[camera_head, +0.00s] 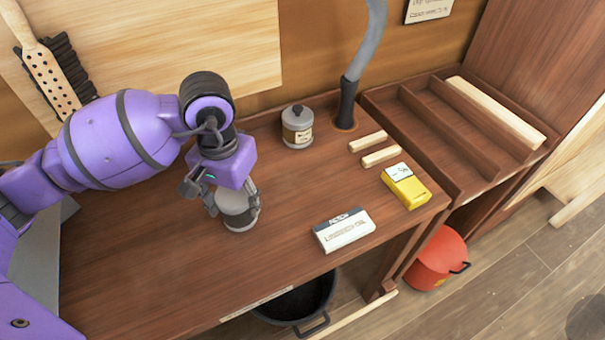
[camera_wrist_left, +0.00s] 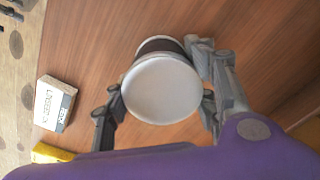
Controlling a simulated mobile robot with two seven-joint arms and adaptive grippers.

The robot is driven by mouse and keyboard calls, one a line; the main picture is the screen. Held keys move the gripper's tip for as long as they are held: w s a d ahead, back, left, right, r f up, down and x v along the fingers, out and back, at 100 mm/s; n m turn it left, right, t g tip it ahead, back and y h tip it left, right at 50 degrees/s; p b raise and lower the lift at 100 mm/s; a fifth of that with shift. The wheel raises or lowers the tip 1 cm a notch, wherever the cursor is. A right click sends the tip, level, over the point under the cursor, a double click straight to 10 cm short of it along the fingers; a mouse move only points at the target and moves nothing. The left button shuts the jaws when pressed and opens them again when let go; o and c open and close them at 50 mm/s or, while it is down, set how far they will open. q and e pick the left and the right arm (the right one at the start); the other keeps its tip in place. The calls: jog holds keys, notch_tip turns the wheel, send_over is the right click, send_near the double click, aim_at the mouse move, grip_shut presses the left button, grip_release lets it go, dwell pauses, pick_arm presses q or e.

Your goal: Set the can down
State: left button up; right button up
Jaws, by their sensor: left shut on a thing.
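The can (camera_head: 237,212) is a short cylinder with a pale lid and a dark band. My left gripper (camera_head: 232,207) is shut on it from above, with a finger on each side, over the wooden bench (camera_head: 160,255). The can looks upright, at or just above the bench top; I cannot tell whether it touches. In the left wrist view the can's pale round top (camera_wrist_left: 162,88) sits between the two fingers (camera_wrist_left: 160,105). My right gripper is not in view.
A lidded jar (camera_head: 297,127) stands behind. A white box (camera_head: 344,231), two wood strips (camera_head: 380,156) and a yellow device (camera_head: 405,186) lie to the right. A grey hose (camera_head: 365,50) rises at the back. The front left of the bench is clear.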

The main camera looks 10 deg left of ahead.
pick_arm(q)
jog(key=shift+f, duration=0.7)
jog(key=o, duration=1.6)
jog(key=shift+c, duration=0.2)
jog(key=shift+r, duration=0.15)
